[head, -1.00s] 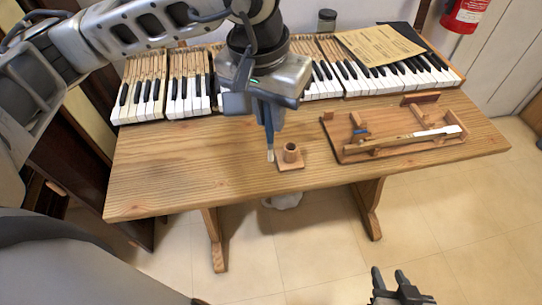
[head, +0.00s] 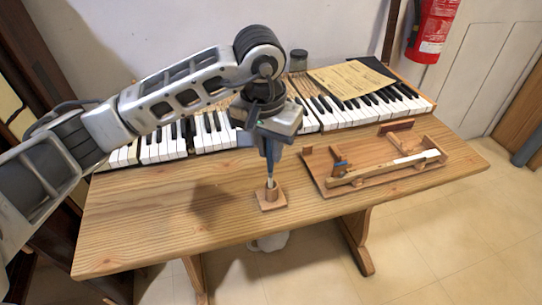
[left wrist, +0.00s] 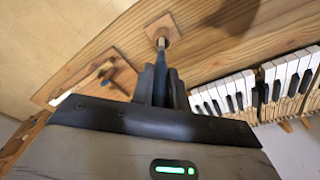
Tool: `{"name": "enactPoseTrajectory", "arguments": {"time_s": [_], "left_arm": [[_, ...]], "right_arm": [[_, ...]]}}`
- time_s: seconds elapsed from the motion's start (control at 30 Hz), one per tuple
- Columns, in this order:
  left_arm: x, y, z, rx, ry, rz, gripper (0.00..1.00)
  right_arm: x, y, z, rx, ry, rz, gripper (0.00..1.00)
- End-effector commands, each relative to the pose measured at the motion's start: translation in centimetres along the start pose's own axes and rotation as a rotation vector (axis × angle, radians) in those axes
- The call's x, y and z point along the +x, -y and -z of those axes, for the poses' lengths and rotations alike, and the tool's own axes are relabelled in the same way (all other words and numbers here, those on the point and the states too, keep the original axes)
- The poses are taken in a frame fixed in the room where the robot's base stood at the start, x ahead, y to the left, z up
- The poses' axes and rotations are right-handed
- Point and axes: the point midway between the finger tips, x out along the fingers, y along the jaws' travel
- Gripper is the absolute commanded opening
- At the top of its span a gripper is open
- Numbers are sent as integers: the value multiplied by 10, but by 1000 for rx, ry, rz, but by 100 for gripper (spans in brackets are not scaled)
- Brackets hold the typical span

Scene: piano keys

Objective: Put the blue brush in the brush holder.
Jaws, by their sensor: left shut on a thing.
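My left gripper (head: 269,148) points down over the table and is shut on the blue brush (head: 270,168). The brush hangs upright with its pale bristle tip down. The brush holder (head: 271,196), a small wooden cup on a square base, stands near the table's front edge, right below the brush. The tip meets the cup's mouth in the head view; I cannot tell how far inside it is. In the left wrist view the brush (left wrist: 161,50) runs from between my fingers to the holder's square base (left wrist: 170,27), covering part of the cup. My right gripper is not in view.
A wooden tray (head: 315,170) with a piano key and small wooden parts lies to the right on the table (head: 150,215). Rows of piano keys (head: 325,115) line the back, with a paper sheet (head: 350,79) on them. The table left of the holder is clear.

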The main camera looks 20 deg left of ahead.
Motion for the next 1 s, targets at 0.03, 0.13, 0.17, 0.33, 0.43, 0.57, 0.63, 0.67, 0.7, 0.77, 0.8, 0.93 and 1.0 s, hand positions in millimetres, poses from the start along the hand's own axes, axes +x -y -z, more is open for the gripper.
{"name": "enactPoseTrajectory", "arguments": {"time_s": [0.03,0.13,0.17,0.33,0.43,0.57,0.63,0.67,0.7,0.77,0.8,0.93,1.0], "left_arm": [[3,0,2,0,1,0,0],[10,2,6,-1,1,-1,0],[13,3,7,-1,2,-1,0],[37,3,5,1,4,-1,0],[44,4,4,1,0,-1,0],[46,4,4,1,-2,0,0],[46,4,4,1,-2,0,0],[46,4,4,1,-2,0,0],[46,4,4,1,-2,0,0],[49,4,4,1,-2,0,0],[51,4,4,1,-2,0,0],[48,4,4,1,-2,0,38],[48,4,4,1,-2,0,38]], "right_arm": [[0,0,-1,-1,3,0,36],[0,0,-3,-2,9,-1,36],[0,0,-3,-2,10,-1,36],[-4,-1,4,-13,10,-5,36],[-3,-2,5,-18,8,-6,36],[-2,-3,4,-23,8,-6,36],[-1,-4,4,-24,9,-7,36],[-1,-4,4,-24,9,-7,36],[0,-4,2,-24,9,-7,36],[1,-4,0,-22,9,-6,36],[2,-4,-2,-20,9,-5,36],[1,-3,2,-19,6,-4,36],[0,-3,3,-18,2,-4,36]]}}
